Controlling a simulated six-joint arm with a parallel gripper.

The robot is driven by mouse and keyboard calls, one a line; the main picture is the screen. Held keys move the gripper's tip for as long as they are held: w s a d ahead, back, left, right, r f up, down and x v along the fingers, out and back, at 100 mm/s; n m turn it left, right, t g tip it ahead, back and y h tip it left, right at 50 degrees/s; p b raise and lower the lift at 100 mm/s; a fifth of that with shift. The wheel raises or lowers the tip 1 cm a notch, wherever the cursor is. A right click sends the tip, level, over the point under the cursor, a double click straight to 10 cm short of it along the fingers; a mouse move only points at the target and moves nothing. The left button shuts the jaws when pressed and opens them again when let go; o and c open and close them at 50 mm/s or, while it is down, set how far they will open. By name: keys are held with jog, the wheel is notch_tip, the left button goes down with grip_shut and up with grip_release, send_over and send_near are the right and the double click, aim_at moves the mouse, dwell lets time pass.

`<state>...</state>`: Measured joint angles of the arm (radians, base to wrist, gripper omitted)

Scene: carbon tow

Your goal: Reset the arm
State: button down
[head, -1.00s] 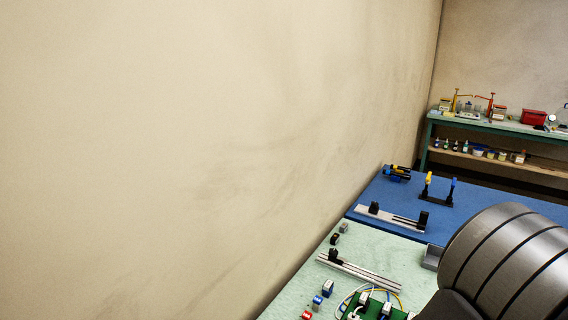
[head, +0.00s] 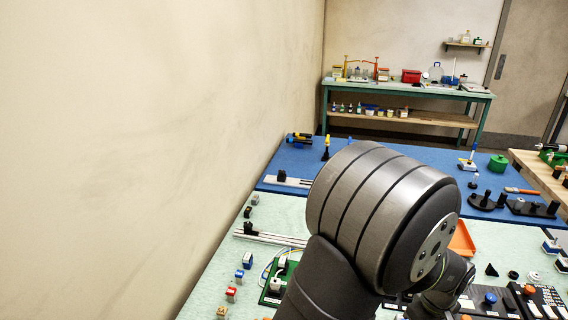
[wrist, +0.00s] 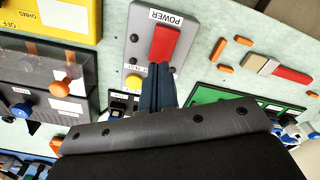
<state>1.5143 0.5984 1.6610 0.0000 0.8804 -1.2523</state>
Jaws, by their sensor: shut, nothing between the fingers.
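My gripper (wrist: 158,75) shows in the wrist view with its dark fingers shut together and nothing between them. The fingertips overlap the lower edge of a red rocker switch (wrist: 165,42) on a grey box labelled POWER (wrist: 140,47). I cannot tell whether they touch it. In the head view my arm's large grey joint fills the lower middle, and the gripper itself is not visible there.
The wrist view shows a yellow OHMS box (wrist: 55,18), an orange knob (wrist: 60,89) and a green board (wrist: 215,95). In the head view, a pale green mat (head: 215,290) and a blue mat (head: 375,148) hold several fixtures. An orange tray (head: 462,240) lies right of my arm.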

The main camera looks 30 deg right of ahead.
notch_tip(320, 180, up, 11)
jog(key=s+a+m+t+h, duration=0.1)
jog(key=s+a+m, duration=0.1)
jog(key=m, duration=0.4)
jog(key=shift+s+a+f, duration=0.15)
jog(key=shift+s+a, duration=0.05)
